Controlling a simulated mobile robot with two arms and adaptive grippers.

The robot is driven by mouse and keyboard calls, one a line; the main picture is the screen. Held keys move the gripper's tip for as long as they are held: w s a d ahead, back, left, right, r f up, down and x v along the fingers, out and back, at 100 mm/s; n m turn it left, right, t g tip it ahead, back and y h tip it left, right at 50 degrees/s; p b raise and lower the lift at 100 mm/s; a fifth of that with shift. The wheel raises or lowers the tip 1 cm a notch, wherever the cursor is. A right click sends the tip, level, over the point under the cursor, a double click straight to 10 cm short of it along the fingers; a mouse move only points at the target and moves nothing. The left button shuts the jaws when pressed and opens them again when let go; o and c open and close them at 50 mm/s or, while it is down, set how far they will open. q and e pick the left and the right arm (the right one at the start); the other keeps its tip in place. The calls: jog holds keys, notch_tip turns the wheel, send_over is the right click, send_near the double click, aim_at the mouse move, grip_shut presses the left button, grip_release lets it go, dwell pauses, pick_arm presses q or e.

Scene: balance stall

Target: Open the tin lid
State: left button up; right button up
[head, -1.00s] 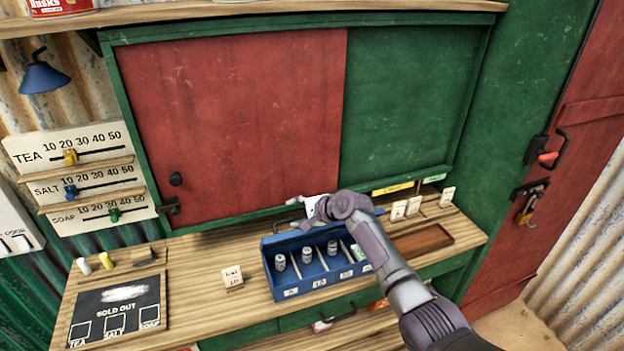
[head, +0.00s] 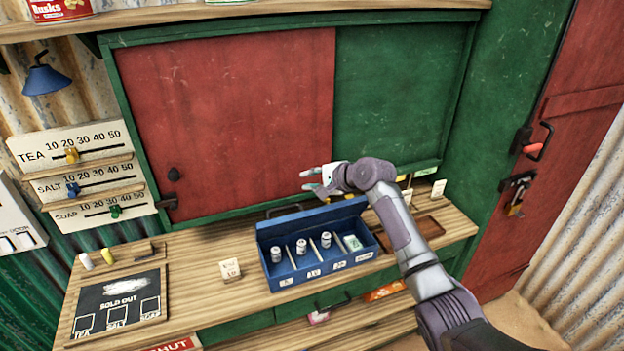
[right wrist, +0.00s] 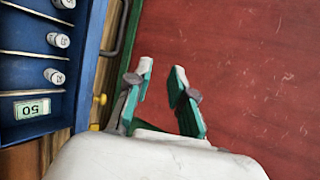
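The blue tin (head: 283,270) stands on the wooden counter with its inside showing. A blue panel, which looks like its lid (head: 310,220), stands raised along the back edge, with a dark handle (head: 283,208) behind it. The tin's compartments, with small pale rolls and a green note marked 50 (right wrist: 32,108), also show in the right wrist view. My right gripper (head: 306,180) is above and behind the tin, in front of the red sliding panel. Its fingers (right wrist: 160,82) are apart with nothing between them, clear of the tin. My left gripper is not in view.
A brown tray (head: 420,230) lies to the right, partly behind my right arm. The sold-out board (head: 118,300) is at the far left. Red and green cupboard panels rise close behind the counter.

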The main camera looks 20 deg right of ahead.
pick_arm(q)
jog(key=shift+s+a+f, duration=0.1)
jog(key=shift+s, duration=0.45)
pick_arm(e)
jog(key=shift+r, duration=0.1)
jog(key=shift+d, duration=0.1)
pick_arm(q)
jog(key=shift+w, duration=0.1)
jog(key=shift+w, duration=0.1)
pick_arm(e)
jog(key=v, duration=1.2)
